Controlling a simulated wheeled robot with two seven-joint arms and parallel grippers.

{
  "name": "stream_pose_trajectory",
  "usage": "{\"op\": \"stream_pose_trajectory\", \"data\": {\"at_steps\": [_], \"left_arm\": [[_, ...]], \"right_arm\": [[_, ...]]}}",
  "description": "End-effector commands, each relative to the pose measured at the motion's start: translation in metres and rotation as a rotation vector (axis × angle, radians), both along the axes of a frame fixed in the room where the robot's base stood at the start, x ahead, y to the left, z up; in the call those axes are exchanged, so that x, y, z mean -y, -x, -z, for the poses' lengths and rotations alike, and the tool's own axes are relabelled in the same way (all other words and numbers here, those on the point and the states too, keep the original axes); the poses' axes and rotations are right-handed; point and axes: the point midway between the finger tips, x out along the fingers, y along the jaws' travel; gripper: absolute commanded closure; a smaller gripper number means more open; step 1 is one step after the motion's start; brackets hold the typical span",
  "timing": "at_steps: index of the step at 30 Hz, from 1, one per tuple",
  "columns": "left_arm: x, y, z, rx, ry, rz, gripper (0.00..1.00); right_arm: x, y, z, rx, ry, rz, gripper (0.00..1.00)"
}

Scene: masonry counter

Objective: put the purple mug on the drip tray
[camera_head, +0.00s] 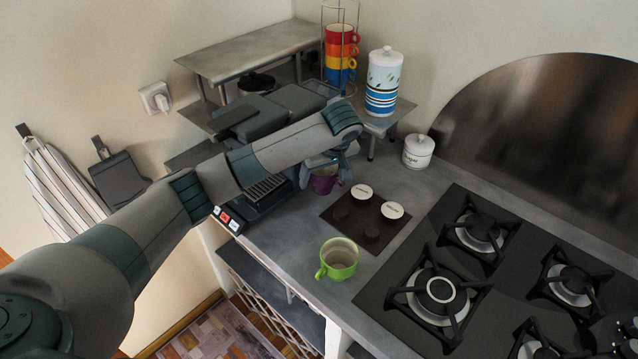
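The purple mug (323,183) is near the middle, just right of the coffee machine's front and left of the dark mat. My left gripper (322,165) is at its top, partly covering it. My forearm crosses over the machine from the left. The fingers are small and partly hidden, so I cannot tell whether they are closed on the mug, nor whether the mug touches the counter. The slatted drip tray (266,192) is at the machine's front, left of the mug, and nothing shows on its visible part. My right gripper is out of view.
A green mug (338,259) stands near the counter's front edge. A dark mat (366,217) holds round lids, some white. A gas hob (440,289) fills the right. A sugar pot (418,151), a striped canister (383,82) and stacked mugs (341,52) stand behind.

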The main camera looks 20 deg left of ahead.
Motion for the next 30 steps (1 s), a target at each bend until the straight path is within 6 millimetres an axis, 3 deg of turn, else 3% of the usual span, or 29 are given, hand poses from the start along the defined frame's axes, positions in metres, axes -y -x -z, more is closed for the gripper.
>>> {"op": "stream_pose_trajectory", "data": {"at_steps": [14,25,30], "left_arm": [[-0.006,-0.002,0.005,0.001,0.001,0.0,0.6],[-0.006,-0.002,0.041,0.0,0.0,0.0,0.6],[-0.006,-0.002,0.045,0.001,0.001,0.001,0.6]], "right_arm": [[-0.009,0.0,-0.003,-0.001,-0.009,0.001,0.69],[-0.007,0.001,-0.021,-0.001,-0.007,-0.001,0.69],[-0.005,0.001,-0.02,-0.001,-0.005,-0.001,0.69]]}}
